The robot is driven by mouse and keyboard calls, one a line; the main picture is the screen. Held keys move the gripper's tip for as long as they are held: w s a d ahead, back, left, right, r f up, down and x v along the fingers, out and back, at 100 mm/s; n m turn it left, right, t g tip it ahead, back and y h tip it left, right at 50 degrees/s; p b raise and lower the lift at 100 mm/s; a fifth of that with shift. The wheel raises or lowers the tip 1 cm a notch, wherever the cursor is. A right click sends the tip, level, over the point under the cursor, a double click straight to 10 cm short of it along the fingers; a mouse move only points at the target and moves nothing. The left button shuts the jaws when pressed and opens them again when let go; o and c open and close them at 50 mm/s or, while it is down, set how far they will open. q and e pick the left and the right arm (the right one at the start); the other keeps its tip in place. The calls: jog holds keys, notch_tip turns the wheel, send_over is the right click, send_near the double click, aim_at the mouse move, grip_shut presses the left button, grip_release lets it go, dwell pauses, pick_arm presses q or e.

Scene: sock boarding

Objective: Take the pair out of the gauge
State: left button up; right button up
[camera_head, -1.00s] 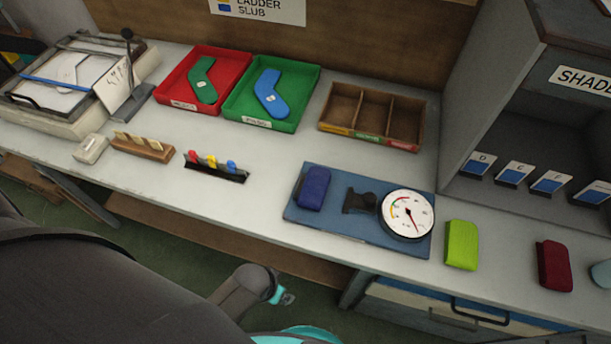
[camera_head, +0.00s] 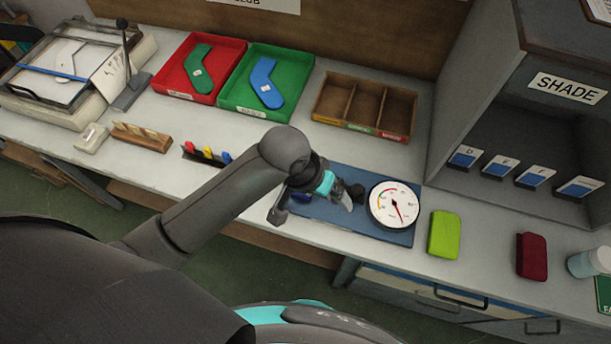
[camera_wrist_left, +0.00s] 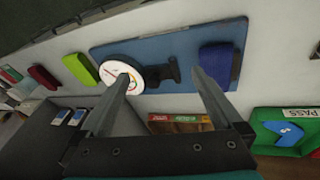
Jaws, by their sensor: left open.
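The dark blue folded pair (camera_wrist_left: 217,65) lies on the blue gauge board (camera_wrist_left: 190,47), at one end of it, beside the black jaw piece (camera_wrist_left: 170,71) and the white round dial (camera_wrist_left: 122,70). In the head view the pair (camera_head: 301,197) is mostly hidden behind my left gripper (camera_head: 314,212); the dial (camera_head: 394,204) is in plain sight. My left gripper (camera_wrist_left: 160,75) is open and empty above the board. In the wrist view one finger overlaps the dial and the other overlaps the pair's edge. I cannot tell whether it touches. My right gripper is not in view.
A red tray (camera_head: 165,87) and a green tray (camera_head: 243,109) stand behind, each holding a sock shape. A wooden divided box (camera_head: 409,134) is right of them. A lime bundle (camera_head: 444,234) and a dark red bundle (camera_head: 531,256) lie right of the board. A shelf unit (camera_head: 440,140) rises at right.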

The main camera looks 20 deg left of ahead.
pick_arm(q)
notch_tip(320, 180, up, 3)
jog(key=w, duration=0.2)
notch_tip(320, 180, up, 3)
jog(key=n+g+y+p, duration=0.1)
jog(key=n+g+y, duration=0.1)
jog(key=y, duration=0.1)
send_over(299, 196)
jog(key=f, duration=0.3)
jog(key=f+b, duration=0.1)
jog(key=f, duration=0.2)
jog(key=f+b, duration=0.1)
jog(key=f, duration=0.2)
jog(key=shift+w+d+f, duration=0.1)
jog(key=shift+d+f, duration=0.2)
jog(key=shift+f, duration=0.05)
jog(key=f, duration=0.3)
jog(key=f+b, duration=0.1)
jog(key=f, duration=0.1)
jog(key=shift+a+f, duration=0.1)
jog(key=shift+a, duration=0.2)
jog(key=c, duration=1.5)
